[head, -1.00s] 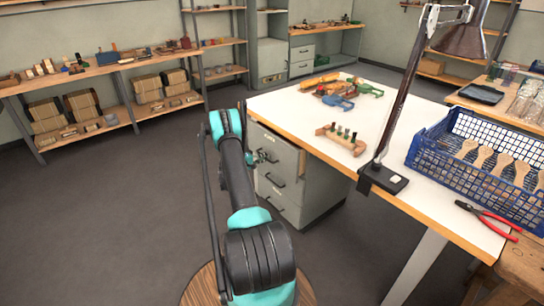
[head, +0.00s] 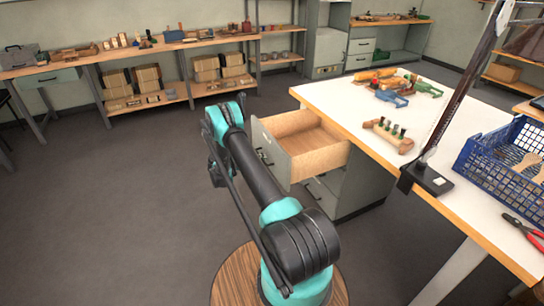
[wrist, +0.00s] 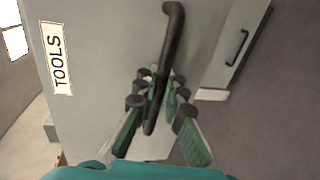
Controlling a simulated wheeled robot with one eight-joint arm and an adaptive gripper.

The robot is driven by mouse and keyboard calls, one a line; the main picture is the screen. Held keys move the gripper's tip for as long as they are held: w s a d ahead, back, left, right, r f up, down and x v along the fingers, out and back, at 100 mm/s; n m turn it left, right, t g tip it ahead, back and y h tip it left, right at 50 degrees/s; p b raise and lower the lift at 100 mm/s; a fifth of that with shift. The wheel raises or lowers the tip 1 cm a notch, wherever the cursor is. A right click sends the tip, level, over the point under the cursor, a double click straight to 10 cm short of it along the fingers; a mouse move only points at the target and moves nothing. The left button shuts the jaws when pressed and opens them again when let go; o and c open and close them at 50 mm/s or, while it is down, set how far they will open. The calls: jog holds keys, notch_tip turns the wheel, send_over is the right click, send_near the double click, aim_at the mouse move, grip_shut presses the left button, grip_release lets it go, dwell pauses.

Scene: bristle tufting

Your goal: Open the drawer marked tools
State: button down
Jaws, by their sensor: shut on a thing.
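The drawer marked tools (head: 300,149) is the top drawer of the grey cabinet under the white workbench. It stands pulled well out, and its bare wooden inside shows in the head view. In the wrist view its grey front (wrist: 105,50) carries the label TOOLS (wrist: 56,58) and a dark bar handle (wrist: 172,50). My gripper (wrist: 158,92) is shut on the handle, with fingers on both sides of it. In the head view the gripper is mostly hidden behind my arm, at the drawer front.
Lower drawers of the cabinet (head: 362,185) stay shut beneath. The workbench (head: 335,95) holds a wooden block with pegs (head: 388,135), a lamp base (head: 432,179) and a blue crate (head: 490,165). The floor left of my arm is clear.

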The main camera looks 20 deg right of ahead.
jog(key=shift+v, duration=0.8)
jog(key=shift+f, duration=0.15)
jog(key=c, duration=1.9)
grip_release()
jog(key=shift+o, duration=0.2)
jog(key=shift+a, duration=0.1)
jog(key=v, duration=1.1)
jog(key=shift+a, duration=0.4)
jog(key=shift+s, duration=0.1)
